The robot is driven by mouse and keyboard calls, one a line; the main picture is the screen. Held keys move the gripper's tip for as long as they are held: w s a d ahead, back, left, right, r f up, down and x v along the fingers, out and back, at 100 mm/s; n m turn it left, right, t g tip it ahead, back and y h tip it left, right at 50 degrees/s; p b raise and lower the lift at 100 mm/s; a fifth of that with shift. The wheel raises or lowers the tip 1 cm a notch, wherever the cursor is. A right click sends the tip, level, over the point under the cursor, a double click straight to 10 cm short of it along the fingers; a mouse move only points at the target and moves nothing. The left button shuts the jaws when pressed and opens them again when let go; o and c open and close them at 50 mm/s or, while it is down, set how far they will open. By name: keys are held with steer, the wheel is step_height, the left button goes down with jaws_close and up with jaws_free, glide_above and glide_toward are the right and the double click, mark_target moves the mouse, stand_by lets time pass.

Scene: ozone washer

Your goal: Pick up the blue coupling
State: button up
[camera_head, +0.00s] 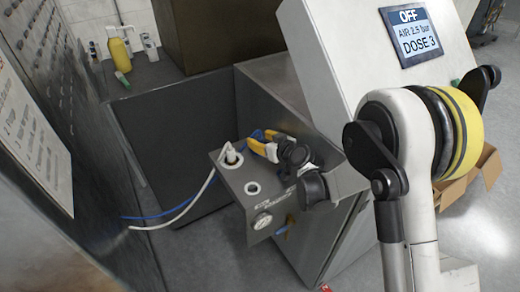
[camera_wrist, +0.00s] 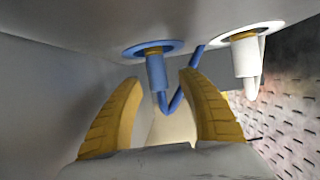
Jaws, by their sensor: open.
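The blue coupling (camera_wrist: 155,72) sits in a round port with a blue ring in the wrist view, and a blue hose bends away from it. In the head view only a bit of blue (camera_head: 257,134) shows by my fingers; the rest is hidden. My gripper (camera_wrist: 160,79) is open, with one yellow finger on each side of the coupling and gaps visible between. In the head view my gripper (camera_head: 262,146) is at the far edge of the grey panel box (camera_head: 236,200).
A white coupling (camera_wrist: 246,58) with a white hose sits close beside the blue one; it also shows in the head view (camera_head: 231,155). The box has an open round port (camera_head: 252,187) and a gauge (camera_head: 262,220). A display cabinet (camera_head: 345,60) stands at the right, behind my arm.

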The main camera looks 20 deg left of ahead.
jaws_close()
stand_by(0.3)
